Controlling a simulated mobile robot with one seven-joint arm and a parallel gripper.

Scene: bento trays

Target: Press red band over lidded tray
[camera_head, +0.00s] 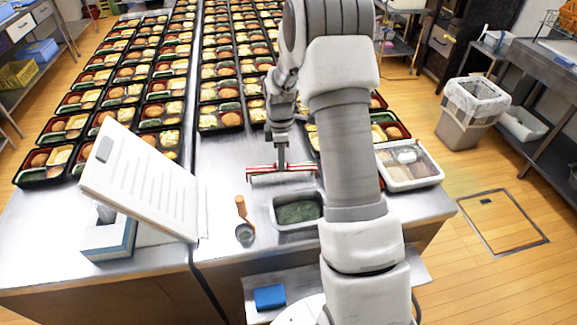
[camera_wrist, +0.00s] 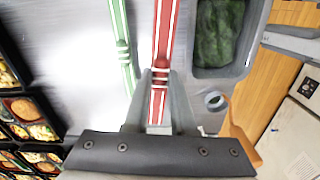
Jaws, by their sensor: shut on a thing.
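My gripper (camera_head: 281,166) points down over the steel counter near its front. In the wrist view its fingers (camera_wrist: 160,82) are shut on a red band (camera_wrist: 165,35) with pale edge stripes. The band also shows in the head view (camera_head: 262,171) as a long strip at counter level; I cannot tell whether it is lifted clear. A green band (camera_wrist: 121,40) lies beside it, to the left in the wrist view. Many black bento trays (camera_head: 222,118) with food stand in rows behind. I cannot make out which tray is lidded; my arm hides part of the counter.
A white container (camera_head: 408,168) stands right of my arm. A tilted white board (camera_head: 140,180) and tissue box (camera_head: 107,240) are at left.

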